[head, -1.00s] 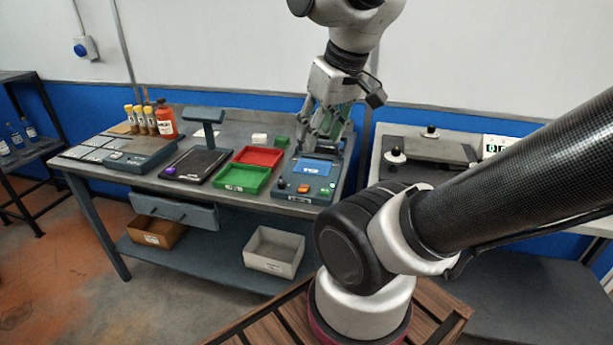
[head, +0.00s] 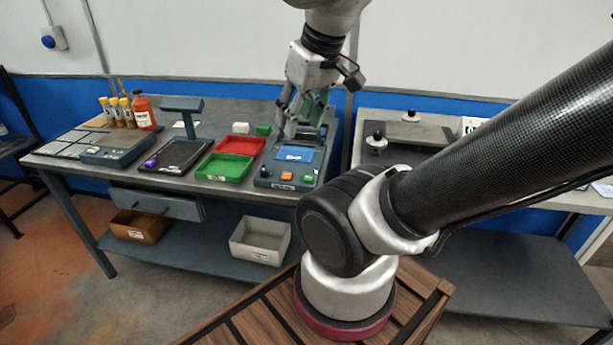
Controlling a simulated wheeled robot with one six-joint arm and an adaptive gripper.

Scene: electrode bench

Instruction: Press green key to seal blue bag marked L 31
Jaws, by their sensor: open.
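The blue bag (head: 295,153) lies flat on the dark sealing device at the right end of the bench; its small white marking is too small to read. The green key (head: 308,178) is at the front right of that device, beside an orange key (head: 287,176). My gripper (head: 291,132) points down over the back of the device, behind the bag and apart from the green key. It is open, and I see nothing held between the fingers. The fingers partly hide the back of the device.
A green tray (head: 221,179) and a red tray (head: 240,136) lie left of the device. A lamp-like stand (head: 182,104), a red bottle (head: 144,112) and several yellow-capped tubes stand farther left. A second bench (head: 345,160) is to the right. My arm crosses the right foreground.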

